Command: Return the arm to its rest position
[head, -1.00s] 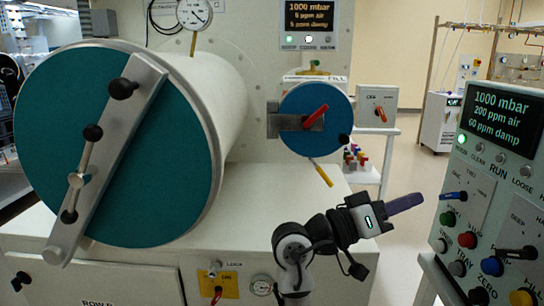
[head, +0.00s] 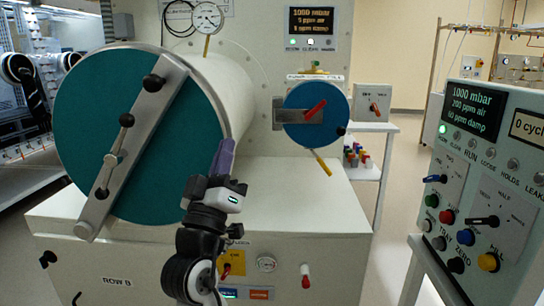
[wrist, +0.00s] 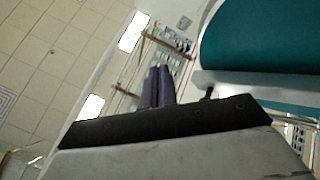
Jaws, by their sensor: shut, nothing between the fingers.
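My gripper (head: 225,157) is raised in front of the glovebox in the head view, its purple fingers pointing up. The fingers are together with nothing between them. They overlap the right edge of the large teal antechamber door (head: 140,190) in the picture; I cannot tell the gap in depth. In the wrist view, the purple fingers (wrist: 157,88) show side by side, with the teal door (wrist: 265,35) at upper right. My arm hides part of the front panel below.
A small blue round door (head: 318,132) with a red handle is to the right. A control console (head: 480,160) with knobs stands at far right. A small side table (head: 370,128) holds coloured items. Floor between the glovebox and console is open.

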